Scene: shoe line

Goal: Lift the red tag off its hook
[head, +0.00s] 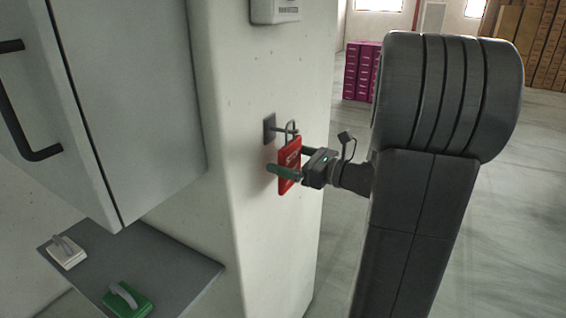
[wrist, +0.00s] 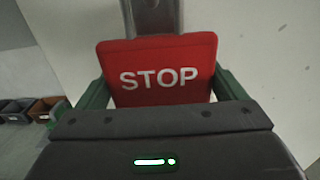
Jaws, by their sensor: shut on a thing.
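The red tag (head: 289,160) hangs at a dark hook plate (head: 269,129) on the white pillar, with its grey shackle (head: 291,128) at the hook. In the wrist view the tag (wrist: 165,50) faces me and reads STOP. My gripper (head: 286,174) is at the tag, its green fingers (wrist: 93,100) on either side of it, shut on it. In the head view I cannot tell whether the shackle is still around the hook.
A grey shelf (head: 178,262) at lower left holds a white tag (head: 67,254) and a green tag (head: 127,302). A grey cabinet (head: 135,95) with a black handle is above it. A white box (head: 276,10) is on the pillar above the hook. Open floor lies to the right.

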